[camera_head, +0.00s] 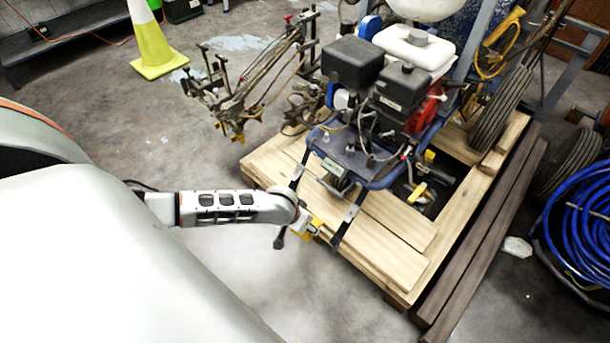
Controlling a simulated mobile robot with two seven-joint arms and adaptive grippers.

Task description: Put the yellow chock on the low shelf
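My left arm comes in from the left, and its gripper (296,236) is at the front left edge of the wooden pallet. A small yellow piece, seemingly the yellow chock (316,225), is right at the gripper, partly hidden by it. I cannot tell whether the fingers are closed on it or only beside it. A long, low dark grey shelf (80,38) stands along the back left, cut off by the left picture edge. My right gripper is not in view.
The line striper (375,140) stands on the pallet (400,222). A yellow cone (152,42) with a white band stands before the shelf. A metal frame with hoses (250,95) is left of the machine. Coiled blue hose (585,215) lies right. The floor between arm and cone is clear.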

